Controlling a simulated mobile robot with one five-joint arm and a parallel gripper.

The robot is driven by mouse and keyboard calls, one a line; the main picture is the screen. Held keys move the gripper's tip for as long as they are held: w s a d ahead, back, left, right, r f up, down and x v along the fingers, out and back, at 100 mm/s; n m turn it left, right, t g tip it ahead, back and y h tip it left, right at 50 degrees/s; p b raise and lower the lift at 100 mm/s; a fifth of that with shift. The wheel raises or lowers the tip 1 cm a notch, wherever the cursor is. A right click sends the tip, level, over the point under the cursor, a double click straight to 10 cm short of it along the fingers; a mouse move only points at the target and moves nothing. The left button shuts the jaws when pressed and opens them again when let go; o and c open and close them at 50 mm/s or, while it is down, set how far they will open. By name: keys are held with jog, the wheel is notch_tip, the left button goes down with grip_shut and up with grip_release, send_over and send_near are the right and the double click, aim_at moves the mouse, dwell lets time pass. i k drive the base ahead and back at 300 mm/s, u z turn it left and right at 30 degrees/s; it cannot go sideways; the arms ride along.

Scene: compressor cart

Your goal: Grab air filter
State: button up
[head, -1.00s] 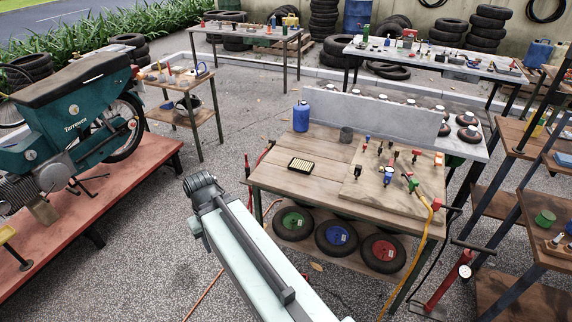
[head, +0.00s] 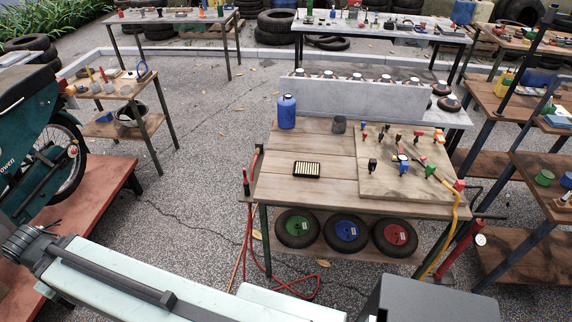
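The air filter (head: 306,169) is a small flat rectangle with a black frame and pale yellow pleats. It lies flat on the bare left part of the wooden cart top (head: 300,190), near the front edge. Nothing covers it. My pale arm crosses the bottom left of the head view, in front of and below the cart, ending in a dark joint at the left. I do not see my gripper's fingers in this view.
Wheels (head: 346,234) sit on the lower shelf. A red hose (head: 268,270) hangs at the cart's left.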

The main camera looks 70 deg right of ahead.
aim_at(301, 169)
jog(key=z, duration=0.25)
jog(key=i, duration=1.05)
jog(key=z, duration=0.65)
jog(key=k, duration=0.75)
jog(key=z, duration=0.2)
jog(key=i, duration=0.75)
jog(key=u, duration=0.1)
